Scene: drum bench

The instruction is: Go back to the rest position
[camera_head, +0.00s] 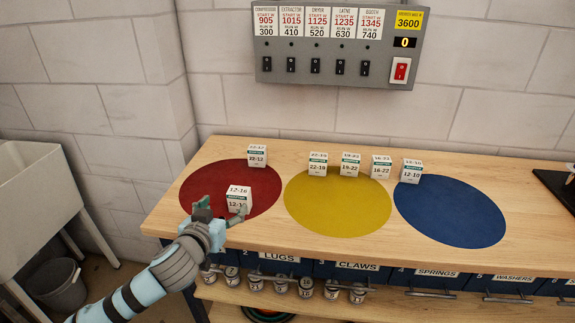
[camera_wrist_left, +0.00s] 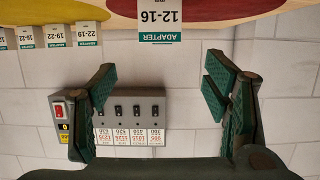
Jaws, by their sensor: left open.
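My left gripper (camera_head: 222,209) is over the front of the red disc (camera_head: 205,176) on the bench. Its fingers are spread wide with nothing between them in the left wrist view (camera_wrist_left: 160,85). A white adapter box marked 12-16 (camera_head: 239,196) stands on the red disc just beyond the fingertips. It also shows in the left wrist view (camera_wrist_left: 160,18), which is upside down, past the open fingers. The yellow disc (camera_head: 338,208) and blue disc (camera_head: 450,215) lie to the right. My right gripper is not in view.
Several white adapter boxes stand along the back, such as 22-12 (camera_head: 257,156), 22-18 (camera_head: 318,164) and 12-10 (camera_head: 411,171). A switch panel (camera_head: 338,45) hangs on the wall. A grey sink (camera_head: 35,200) is left.

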